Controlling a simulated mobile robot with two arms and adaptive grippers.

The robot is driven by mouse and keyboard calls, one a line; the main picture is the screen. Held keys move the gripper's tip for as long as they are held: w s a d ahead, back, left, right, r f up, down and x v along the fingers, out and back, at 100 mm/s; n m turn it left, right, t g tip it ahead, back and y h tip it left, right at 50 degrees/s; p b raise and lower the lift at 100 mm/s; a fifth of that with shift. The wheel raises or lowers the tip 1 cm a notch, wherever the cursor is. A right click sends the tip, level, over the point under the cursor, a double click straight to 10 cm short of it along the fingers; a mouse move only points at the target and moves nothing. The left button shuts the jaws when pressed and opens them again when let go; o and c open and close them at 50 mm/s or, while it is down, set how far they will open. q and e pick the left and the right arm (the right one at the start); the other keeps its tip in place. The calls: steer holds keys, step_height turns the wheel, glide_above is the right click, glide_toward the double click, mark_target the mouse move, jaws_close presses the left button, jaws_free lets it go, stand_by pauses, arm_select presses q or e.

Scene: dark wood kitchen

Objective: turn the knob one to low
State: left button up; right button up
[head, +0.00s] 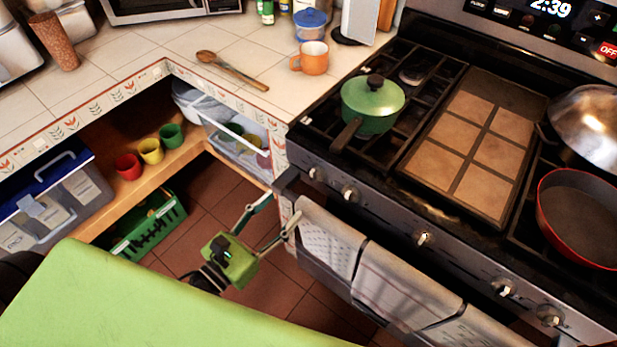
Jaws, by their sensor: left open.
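The stove (390,215) has several silver knobs in a row along its front panel. The leftmost knob (316,173) sits near the panel's left corner, and a second knob (349,192) is just right of it. Another knob (424,238) is at the middle of the panel. I cannot read any markings by the knobs. My left gripper (282,208), green with thin fingers, is open and empty. It shows below and left of the leftmost knob, near the left end of the oven handle, apart from the knobs. My right gripper is not in view.
Towels (372,285) hang on the oven handle. A green lidded pot (372,102) stands on the left burner, its handle pointing toward the front. A red-rimmed pan (580,220) is at right. An orange mug (312,60) and wooden spoon (232,70) lie on the tiled counter.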

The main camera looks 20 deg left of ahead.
mark_target(311, 177)
arm_select(q)
steer(key=p+x, duration=0.2)
steer(key=x, duration=0.8)
steer(key=shift+w+d+f, duration=0.1)
steer(key=shift+w+d, duration=0.15)
steer(key=shift+w, duration=0.35)
steer(key=c, duration=1.1)
